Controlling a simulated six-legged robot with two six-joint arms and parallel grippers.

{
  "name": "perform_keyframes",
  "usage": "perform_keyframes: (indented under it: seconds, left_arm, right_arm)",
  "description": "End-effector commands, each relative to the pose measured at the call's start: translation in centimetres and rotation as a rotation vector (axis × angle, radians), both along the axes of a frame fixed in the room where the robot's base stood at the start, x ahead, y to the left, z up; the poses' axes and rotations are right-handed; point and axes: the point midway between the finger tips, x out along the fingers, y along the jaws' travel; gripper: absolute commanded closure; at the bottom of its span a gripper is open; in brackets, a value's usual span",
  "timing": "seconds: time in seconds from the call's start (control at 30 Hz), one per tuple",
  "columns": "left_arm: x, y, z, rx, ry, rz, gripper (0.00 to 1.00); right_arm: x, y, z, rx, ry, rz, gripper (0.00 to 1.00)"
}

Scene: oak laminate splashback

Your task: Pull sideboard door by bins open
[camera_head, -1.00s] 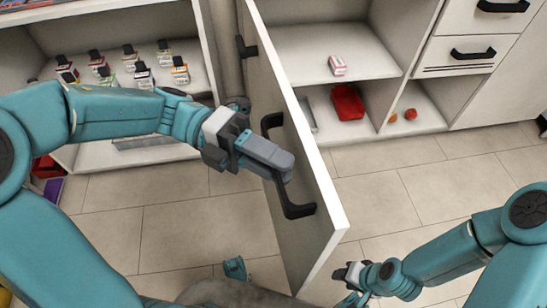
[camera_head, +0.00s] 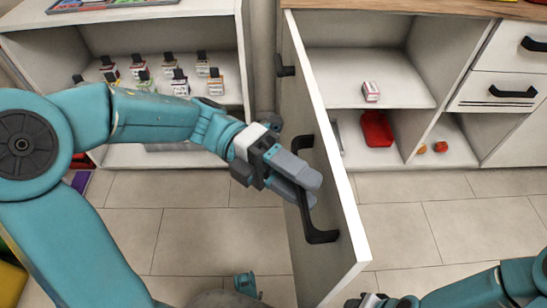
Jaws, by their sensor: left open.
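The sideboard door (camera_head: 328,264) is a white panel that stands wide open, seen nearly edge-on. Its black bar handle (camera_head: 319,236) is on the face turned left. My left gripper (camera_head: 306,188) is at the handle with its grey fingers parted. The fingers overlap the middle of the bar in the picture; I cannot tell whether they touch it. My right gripper (camera_head: 368,300) is at the bottom edge, right of the door, partly cut off, and its jaws are too small to read.
Behind the door, the cabinet shelf (camera_head: 405,92) holds a small box (camera_head: 371,92); a red item (camera_head: 377,129) and orange-red round items (camera_head: 440,147) lie below. Small labelled bottles (camera_head: 180,82) stand on the left shelf. Tiled floor (camera_head: 430,220) is clear to the right.

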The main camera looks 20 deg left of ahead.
Motion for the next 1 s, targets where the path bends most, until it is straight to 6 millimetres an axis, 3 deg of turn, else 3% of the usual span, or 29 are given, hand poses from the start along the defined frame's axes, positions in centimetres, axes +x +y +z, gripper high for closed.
perform_keyframes:
  seconds: [0.13,0.23,0.5,0.7,1.0]
  left_arm:
    - [0.3,0.8,0.1,0.001,0.001,0.002,0.49]
    - [0.7,2.5,0.2,0.0,0.002,0.006,0.49]
    - [2.5,9.5,0.3,0.0,0.001,0.007,0.49]
    - [3.4,13.6,0.2,0.0,0.001,0.004,0.49]
    - [3.9,15.8,0.0,0.0,-0.001,0.001,0.49]
  right_arm:
    - [0.0,0.0,0.3,0.0,0.001,0.001,0.59]
    - [-0.1,0.1,0.7,0.0,0.002,0.004,0.59]
    - [-0.4,0.4,2.2,0.004,0.008,0.017,0.59]
    - [-0.6,0.6,3.0,0.005,0.012,0.025,0.59]
    - [-0.7,0.7,3.3,0.006,0.012,0.028,0.59]
